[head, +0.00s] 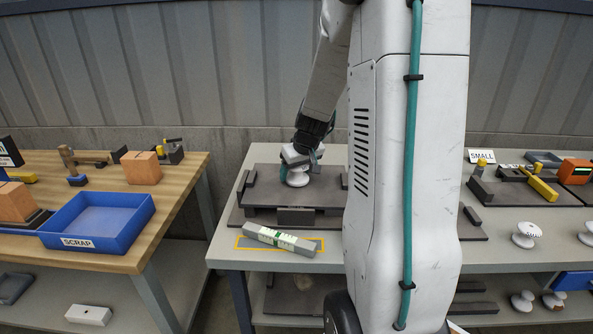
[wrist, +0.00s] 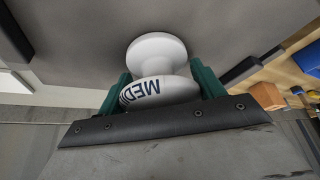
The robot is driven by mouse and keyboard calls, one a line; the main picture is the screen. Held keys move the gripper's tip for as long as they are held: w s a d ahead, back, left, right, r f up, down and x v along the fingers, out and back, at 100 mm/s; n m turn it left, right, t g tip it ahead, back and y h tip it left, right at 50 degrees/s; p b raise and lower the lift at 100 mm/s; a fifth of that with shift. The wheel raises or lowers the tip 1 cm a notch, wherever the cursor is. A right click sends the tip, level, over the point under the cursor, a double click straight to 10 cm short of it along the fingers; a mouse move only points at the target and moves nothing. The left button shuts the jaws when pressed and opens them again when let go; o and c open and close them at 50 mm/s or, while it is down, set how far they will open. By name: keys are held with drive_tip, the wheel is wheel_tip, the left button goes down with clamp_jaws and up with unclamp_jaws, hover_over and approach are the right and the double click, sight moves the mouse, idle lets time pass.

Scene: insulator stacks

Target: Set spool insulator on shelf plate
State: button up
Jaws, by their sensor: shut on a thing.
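The white spool insulator (wrist: 157,58) fills the middle of the wrist view, with dark letters "MED" on its near flange. My gripper (wrist: 161,84) is shut on it, with one green finger on each side. In the head view the spool insulator (head: 298,178) is under my gripper (head: 303,160), roughly upright over the raised dark grey plate (head: 268,188) on the middle table. I cannot tell whether its base touches the plate. My own body hides the right part of that plate.
A grey labelled bar (head: 282,241) lies in a yellow outline in front. A blue SCRAP tray (head: 98,222) is on the left wooden table. White spools (head: 526,234) stand at right, near the "SMALL" sign (head: 482,156).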

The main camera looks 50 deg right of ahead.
drive_tip(key=shift+f, duration=0.15)
drive_tip(key=o, duration=1.4)
drive_tip(key=shift+c, duration=0.2)
drive_tip(key=shift+s+r, duration=0.1)
drive_tip(key=shift+r, duration=0.3)
drive_tip(key=v, duration=1.1)
drive_tip(key=s+a+r+n+g+y, duration=0.1)
drive_tip(key=s+a+r, duration=0.15)
drive_tip(key=a, duration=0.65)
drive_tip(key=s+a+r+n+y, duration=0.1)
drive_tip(key=s+a, duration=0.2)
drive_tip(key=a, duration=0.5)
drive_tip(key=s+a+n+g, duration=0.1)
drive_tip(key=s+a+g, duration=0.1)
drive_tip(key=s+a, duration=0.8)
drive_tip(key=s, duration=0.4)
drive_tip(key=shift+s+a+h, duration=0.3)
